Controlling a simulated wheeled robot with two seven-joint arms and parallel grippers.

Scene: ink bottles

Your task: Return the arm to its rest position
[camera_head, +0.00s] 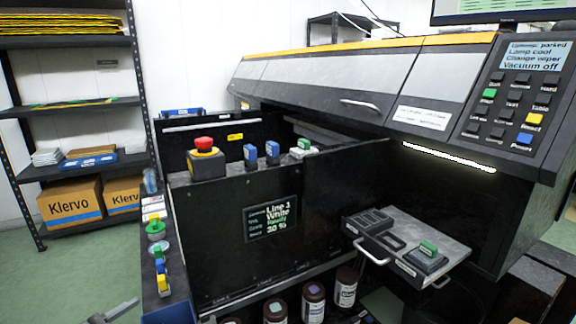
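A grey jointed piece at the bottom left edge looks like part of my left gripper (114,312). It is over the green floor, left of the printer, and most of it is cut off, so I cannot tell whether it is open or shut. My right gripper is not in view. Several brown ink bottles stand low under the printer's front. One bottle (346,287) is at the right of the row and another bottle (313,302) is left of it.
The large black printer (230,235) fills the middle. A small pull-out tray (440,262) with a handle juts from its front. A narrow ledge (178,290) with small items runs down its left side. A shelf rack (75,170) with boxes stands far left. Green floor (80,275) is clear between.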

